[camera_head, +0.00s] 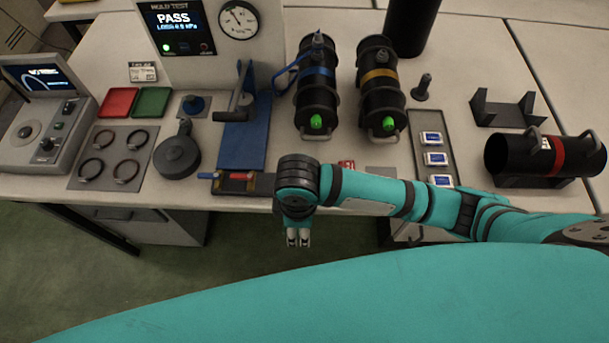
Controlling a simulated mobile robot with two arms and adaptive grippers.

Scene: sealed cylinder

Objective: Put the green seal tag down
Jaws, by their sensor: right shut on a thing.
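My right gripper (298,237) points down in front of the table's front edge, below the wrist. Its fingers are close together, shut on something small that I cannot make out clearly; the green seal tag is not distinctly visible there. Bright green pieces show on the front ends of the blue-banded cylinder (317,88) and the yellow-banded cylinder (380,88). A green tray (152,102) and a red tray (118,102) lie side by side at the left. My left gripper is not in view.
A blue fixture (243,145) with a lever stands left of the cylinders, beneath a tester showing PASS (174,18). A red-banded black cylinder (520,155) lies in a cradle at the right. A plate with rings (113,157) lies left. My right forearm crosses the table's front edge.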

